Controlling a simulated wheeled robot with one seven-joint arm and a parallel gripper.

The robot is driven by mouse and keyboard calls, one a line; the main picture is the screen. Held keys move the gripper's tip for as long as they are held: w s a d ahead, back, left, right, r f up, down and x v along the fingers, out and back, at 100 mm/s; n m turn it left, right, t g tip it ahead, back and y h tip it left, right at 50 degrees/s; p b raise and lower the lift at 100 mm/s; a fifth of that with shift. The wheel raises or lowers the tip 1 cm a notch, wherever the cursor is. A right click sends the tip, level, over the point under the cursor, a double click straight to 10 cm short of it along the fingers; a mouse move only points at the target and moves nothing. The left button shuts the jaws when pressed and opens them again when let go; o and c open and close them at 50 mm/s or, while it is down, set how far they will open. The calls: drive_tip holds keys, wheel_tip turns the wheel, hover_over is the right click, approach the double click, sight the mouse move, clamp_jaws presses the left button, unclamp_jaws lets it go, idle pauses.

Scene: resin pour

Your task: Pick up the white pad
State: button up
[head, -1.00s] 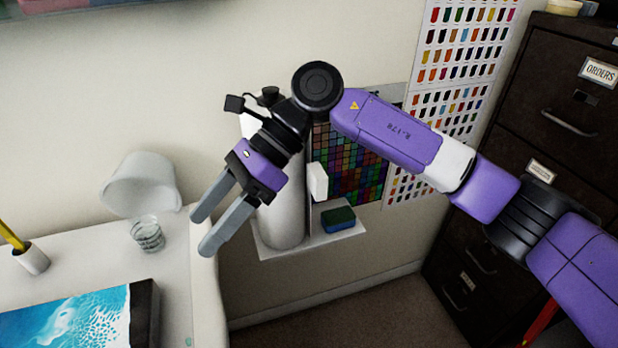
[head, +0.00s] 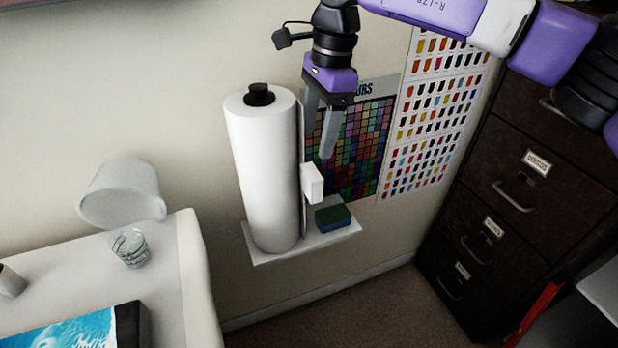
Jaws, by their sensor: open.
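The white pad (head: 312,183) is a small white block just right of the tall white roll (head: 263,170), above a small wall shelf (head: 270,257). Whether it rests on something or hangs on the upright behind it, I cannot tell. My gripper (head: 317,150) points down just above the pad, with its grey fingers apart. One finger shows clearly, and the other is partly lost against the upright beside the roll. Nothing shows between the fingers.
A blue and green sponge (head: 333,217) lies on the shelf below the pad. A colour chart (head: 362,140) hangs behind. At left, a worktable (head: 180,270) carries a clear cup (head: 130,247). A dark filing cabinet (head: 500,180) stands at right.

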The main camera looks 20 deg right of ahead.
sight(312, 171)
drive_tip(key=f, duration=0.5)
drive_tip(key=a+f+p, duration=0.1)
drive_tip(key=f, duration=0.1)
drive_tip(key=shift+f, duration=0.2)
drive_tip(key=c, duration=1.3)
drive_tip(key=shift+c, duration=0.2)
drive_tip(key=shift+d+r, duration=0.1)
drive_tip(key=shift+r, duration=0.05)
wheel_tip(312, 171, up, 27)
drive_tip(key=s+r+b, duration=0.2)
drive_tip(key=s, duration=0.4)
drive_tip(key=shift+r, duration=0.15)
idle(0.5)
